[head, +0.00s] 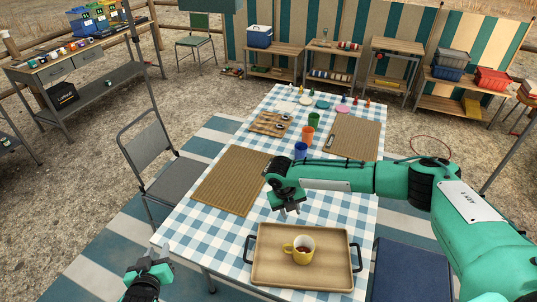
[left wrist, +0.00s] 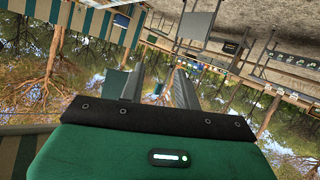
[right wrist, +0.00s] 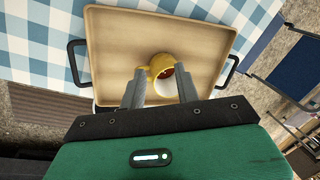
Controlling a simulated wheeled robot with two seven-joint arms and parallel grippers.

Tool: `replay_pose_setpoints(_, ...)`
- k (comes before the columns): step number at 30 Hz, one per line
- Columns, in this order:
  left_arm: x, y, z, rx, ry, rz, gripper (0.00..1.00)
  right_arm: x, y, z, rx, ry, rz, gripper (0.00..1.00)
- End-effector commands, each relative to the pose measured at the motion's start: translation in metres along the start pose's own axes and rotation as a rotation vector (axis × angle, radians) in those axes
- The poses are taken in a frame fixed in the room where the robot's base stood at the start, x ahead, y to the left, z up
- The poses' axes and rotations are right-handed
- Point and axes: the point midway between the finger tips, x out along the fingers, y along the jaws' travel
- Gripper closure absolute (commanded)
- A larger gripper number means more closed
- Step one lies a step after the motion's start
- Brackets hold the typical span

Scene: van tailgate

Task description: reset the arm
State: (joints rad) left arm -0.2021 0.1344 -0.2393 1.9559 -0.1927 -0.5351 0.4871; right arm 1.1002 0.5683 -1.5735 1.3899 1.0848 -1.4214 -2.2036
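My right arm reaches in from the right over the checked table (head: 340,215). Its gripper (head: 289,209) points down, above and behind the tray (head: 270,275). A yellow mug (head: 302,250) with dark contents stands upright on the wooden tray, and shows beyond the fingertips in the right wrist view (right wrist: 165,66). My left gripper (head: 152,262) is low at the left, off the table's near-left edge. Its fingers (left wrist: 158,85) are apart and empty in the left wrist view.
Woven mats (head: 232,180), a wooden board (head: 268,123), and blue (head: 300,150), orange (head: 307,136) and green (head: 314,120) cups lie along the table. A grey folding chair (head: 170,185) stands left, a blue seat (head: 410,275) right. The left gripper has open space around it.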

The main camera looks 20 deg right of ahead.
Motion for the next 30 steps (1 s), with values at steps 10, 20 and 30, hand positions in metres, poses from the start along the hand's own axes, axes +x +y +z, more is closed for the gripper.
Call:
replay_pose_setpoints(10,0.000,0.000,0.000,0.000,0.000,0.000,0.67,0.000,0.000,0.000,0.000,0.000,0.000,0.68)
replay_pose_setpoints(20,-0.002,-0.001,0.001,0.001,-0.007,-0.003,0.67,0.003,0.008,-0.006,0.007,0.003,0.010,0.68)
replay_pose_setpoints(30,-0.033,-0.013,0.022,0.034,-0.145,-0.061,0.67,0.010,0.121,-0.093,0.237,0.028,0.202,0.68)
